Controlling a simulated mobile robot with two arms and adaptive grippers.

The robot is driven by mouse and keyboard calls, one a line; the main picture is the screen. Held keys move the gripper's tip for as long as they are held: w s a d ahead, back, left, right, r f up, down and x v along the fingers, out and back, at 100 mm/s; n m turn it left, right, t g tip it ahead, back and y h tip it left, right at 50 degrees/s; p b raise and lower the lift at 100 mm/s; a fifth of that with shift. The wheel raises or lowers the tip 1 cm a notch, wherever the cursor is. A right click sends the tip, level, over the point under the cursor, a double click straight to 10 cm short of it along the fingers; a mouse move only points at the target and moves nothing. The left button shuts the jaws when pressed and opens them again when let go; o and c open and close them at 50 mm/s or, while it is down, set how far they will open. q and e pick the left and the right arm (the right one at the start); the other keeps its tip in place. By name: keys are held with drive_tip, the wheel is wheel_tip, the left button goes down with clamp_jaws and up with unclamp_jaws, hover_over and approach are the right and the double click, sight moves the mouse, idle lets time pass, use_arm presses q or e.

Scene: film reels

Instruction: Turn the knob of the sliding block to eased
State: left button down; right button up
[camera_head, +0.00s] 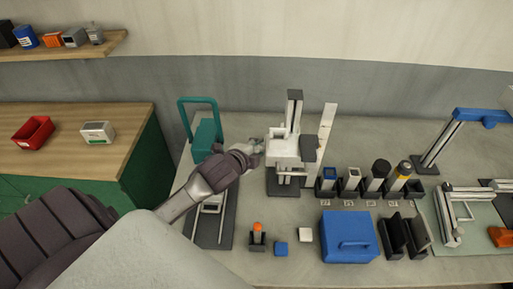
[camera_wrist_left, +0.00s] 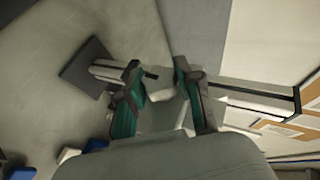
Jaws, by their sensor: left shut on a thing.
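In the left wrist view, the gripper's two green-sided fingers (camera_wrist_left: 157,72) stand on either side of a pale part of the block (camera_wrist_left: 158,92). I cannot read the knob's setting. My right gripper is not in view.
A tall white strip (camera_head: 326,130) stands right of the column. A teal device (camera_head: 204,137) stands behind my left wrist. Several holders with cylinders (camera_head: 376,178) stand to the right.

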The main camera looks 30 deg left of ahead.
use_arm(q)
drive_tip(key=shift+g, duration=0.4)
drive_tip(key=c, duration=0.7)
unclamp_jaws()
drive_tip(key=shift+c, duration=0.2)
drive_tip(key=a+v, duration=0.1)
drive_tip(key=v, duration=1)
drive_tip(key=shift+s+d+r, duration=0.25)
drive_tip(key=shift+s+d, duration=0.15)
